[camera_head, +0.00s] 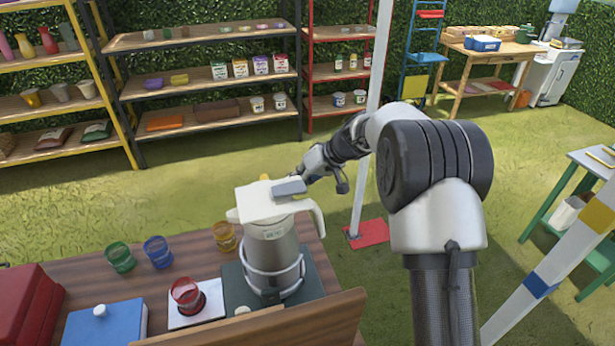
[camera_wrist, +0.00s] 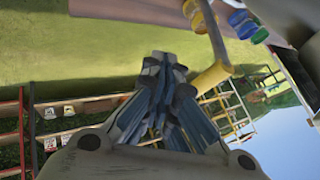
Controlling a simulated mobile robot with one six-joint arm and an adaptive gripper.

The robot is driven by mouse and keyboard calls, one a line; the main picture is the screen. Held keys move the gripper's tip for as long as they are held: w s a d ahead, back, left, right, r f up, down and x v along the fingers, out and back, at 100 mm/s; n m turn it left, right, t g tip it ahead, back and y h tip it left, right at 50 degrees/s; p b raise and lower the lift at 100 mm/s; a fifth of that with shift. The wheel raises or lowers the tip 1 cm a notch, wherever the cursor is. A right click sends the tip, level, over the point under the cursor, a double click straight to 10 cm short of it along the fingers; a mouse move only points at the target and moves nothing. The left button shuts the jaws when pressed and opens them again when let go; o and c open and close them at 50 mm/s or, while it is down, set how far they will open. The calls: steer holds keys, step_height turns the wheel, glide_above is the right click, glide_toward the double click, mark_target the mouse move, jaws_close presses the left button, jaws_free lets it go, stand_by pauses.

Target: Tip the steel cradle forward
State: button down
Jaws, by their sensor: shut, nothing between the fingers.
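The steel cradle (camera_head: 272,279) stands on a dark green base on the wooden table, its ring around a steel jug (camera_head: 275,245) with a white lid and handle. The jug looks upright. A yellow grip (camera_head: 264,177) shows just behind the lid; in the wrist view a yellow grip (camera_wrist: 212,76) on a grey bar is close beside my fingers. My gripper (camera_wrist: 165,105) is shut and empty. In the head view my wrist is behind and right of the lid, and the fingertips are mostly hidden. Contact with the grip cannot be told.
A red glass (camera_head: 186,292) stands on a white pad left of the cradle. Green (camera_head: 120,257), blue (camera_head: 158,251) and amber (camera_head: 225,236) glasses stand behind. A blue box (camera_head: 105,325) and red box (camera_head: 25,308) are at left. A wooden board (camera_head: 270,325) edges the front.

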steer(key=shift+s+a+r+b, duration=0.1)
steer(key=shift+s+a, duration=0.05)
steer(key=shift+a, duration=0.5)
steer(key=shift+s+a+r+b, duration=0.1)
steer(key=shift+s+a, duration=0.1)
steer(key=shift+a, duration=0.45)
steer(key=shift+s+a+r+b, duration=0.1)
steer(key=shift+s+a, duration=0.05)
steer(key=shift+a, duration=0.5)
steer(key=shift+a+r, duration=0.1)
steer(key=shift+s+a+r+h+p, duration=0.15)
steer(key=shift+a+h+p, duration=0.15)
steer(key=shift+p, duration=0.25)
